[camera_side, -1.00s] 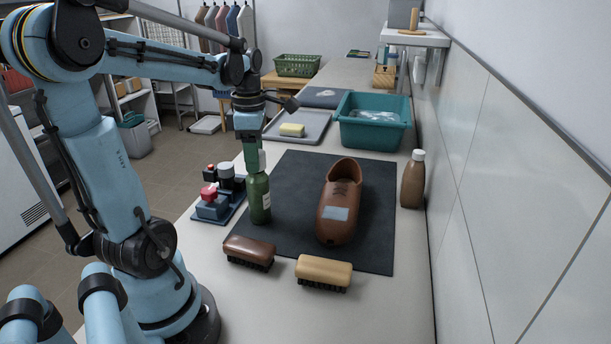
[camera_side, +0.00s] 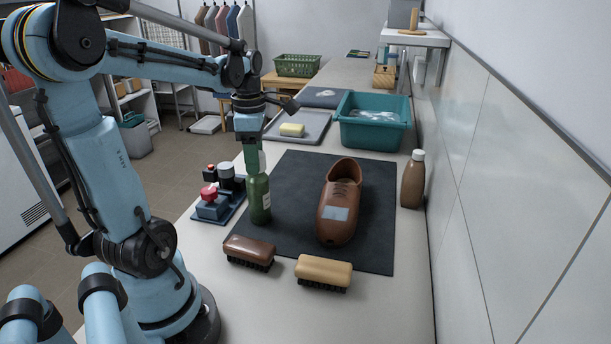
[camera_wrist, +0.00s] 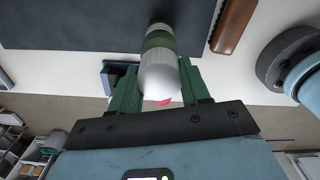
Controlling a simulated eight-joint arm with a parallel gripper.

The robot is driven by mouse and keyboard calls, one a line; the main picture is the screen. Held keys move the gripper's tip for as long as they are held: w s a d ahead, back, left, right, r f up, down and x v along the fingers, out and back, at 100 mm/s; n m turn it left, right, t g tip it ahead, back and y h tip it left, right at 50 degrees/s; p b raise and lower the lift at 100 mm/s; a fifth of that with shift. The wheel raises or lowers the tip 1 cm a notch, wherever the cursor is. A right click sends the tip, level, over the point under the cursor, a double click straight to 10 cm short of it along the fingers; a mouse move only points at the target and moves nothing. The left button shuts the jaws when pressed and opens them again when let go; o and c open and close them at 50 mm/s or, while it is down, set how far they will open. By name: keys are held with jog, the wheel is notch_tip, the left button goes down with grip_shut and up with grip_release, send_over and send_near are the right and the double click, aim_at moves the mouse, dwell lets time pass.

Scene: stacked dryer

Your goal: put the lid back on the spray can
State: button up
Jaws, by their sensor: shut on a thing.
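A brown shoe (camera_side: 340,210) lies on the mat (camera_side: 295,180). Two brushes (camera_side: 249,250) (camera_side: 323,271) lie in front. A brown bottle (camera_side: 412,180), teal tub (camera_side: 374,134) and tray (camera_side: 312,123) stand farther off.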

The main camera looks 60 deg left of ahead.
jog(key=o, duration=1.6)
jog(key=shift+r, duration=3.5)
grip_shut()
jog(key=shift+f, duration=1)
jog(key=shift+f, duration=1.05)
